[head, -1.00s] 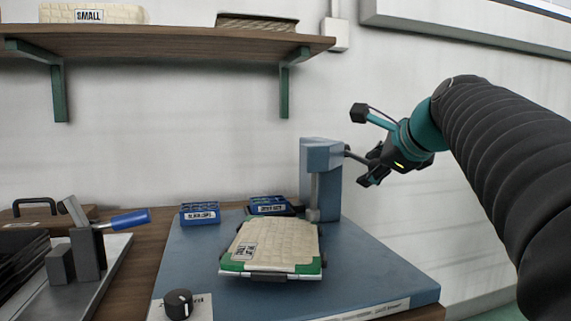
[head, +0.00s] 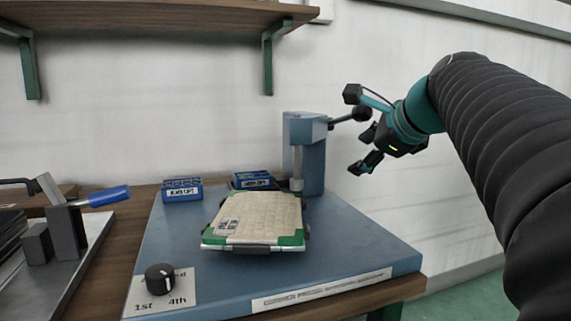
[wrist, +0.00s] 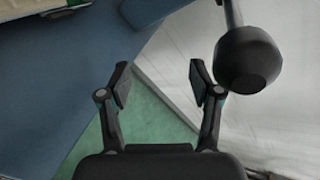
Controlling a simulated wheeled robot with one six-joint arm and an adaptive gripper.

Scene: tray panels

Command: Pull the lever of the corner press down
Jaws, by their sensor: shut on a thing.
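The corner press (head: 309,150) is a blue-grey column on a blue base plate (head: 370,245). Its dark lever (head: 342,119) sticks out to the right, tilted slightly upward, and ends in a round black knob (head: 362,113). My gripper (head: 362,150) is just right of the press, below the knob. In the wrist view my gripper (wrist: 158,84) has its fingers apart with nothing between them. The knob (wrist: 248,60) lies outside the right finger. A cream panel (head: 256,216) with green corners rests in front of the press column.
Two blue labelled boxes (head: 182,190) stand behind the panel. A black dial (head: 160,279) sits at the base's front left. A blue-handled metal fixture (head: 70,225) is at the left. A shelf (head: 150,15) hangs above.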

